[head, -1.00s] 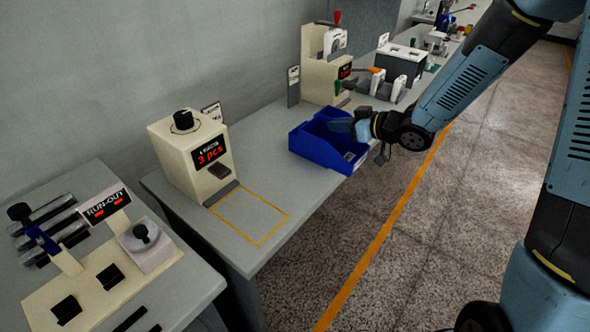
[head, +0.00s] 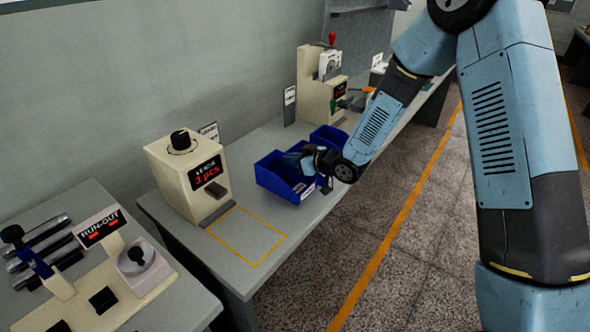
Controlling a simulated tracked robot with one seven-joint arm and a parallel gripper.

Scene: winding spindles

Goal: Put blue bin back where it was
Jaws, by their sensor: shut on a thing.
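An open blue bin (head: 272,180) is beside the ejector machine, at the back right of a yellow outlined rectangle (head: 262,262) on the grey bench. The bin is outside the outline. My gripper (head: 304,164) is at the bin's right side and shut on it. The fingertips are partly hidden by the bin and my wrist. I cannot tell whether the bin touches the bench. A second blue bin (head: 326,136) stands farther back on the bench, partly hidden by my arm. The area inside the outline is empty.
A cream ejector machine (head: 188,178) reading "3 pcs" stands at the outline's left. Another cream machine (head: 313,90) stands farther back. A run-out gauge (head: 128,262) is on the nearer left bench. The bench's right edge borders open floor.

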